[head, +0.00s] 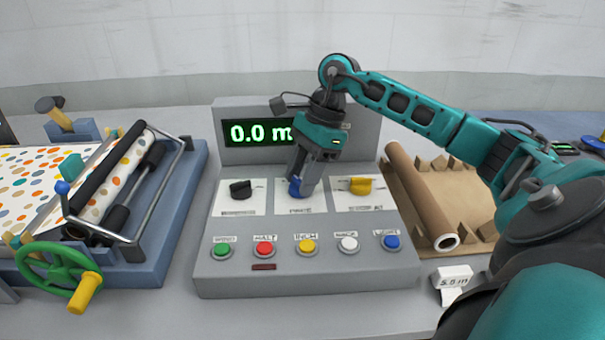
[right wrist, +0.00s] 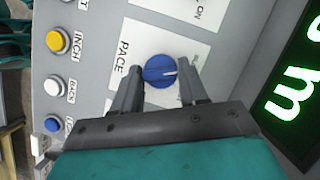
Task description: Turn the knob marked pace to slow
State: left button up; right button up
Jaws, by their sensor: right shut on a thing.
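The blue pace knob (head: 295,188) sits on the middle white plate of the grey control panel, above the word PACE. It also shows in the right wrist view (right wrist: 158,72), where its pale pointer line points right, toward the display side. Small lettering beside it is partly hidden and too small to read. My right gripper (head: 301,181) reaches down onto the knob. In the right wrist view its two fingers (right wrist: 159,82) stand on either side of the knob, shut on it. My left gripper is not in view.
A black knob (head: 240,189) and a yellow knob (head: 360,186) flank the pace knob. Several push buttons, such as the red one (head: 264,249), line the panel front. The green display (head: 250,133) reads 0.0 m. A press with a green handwheel (head: 60,271) stands left; a brown roll (head: 420,195) lies right.

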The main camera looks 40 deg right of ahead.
jog(key=shift+r+n, duration=0.1)
jog(key=shift+n, duration=0.2)
jog(key=o, duration=1.1)
jog(key=p+v, duration=0.1)
jog(key=v, duration=1.2)
jog(key=shift+w, duration=0.15)
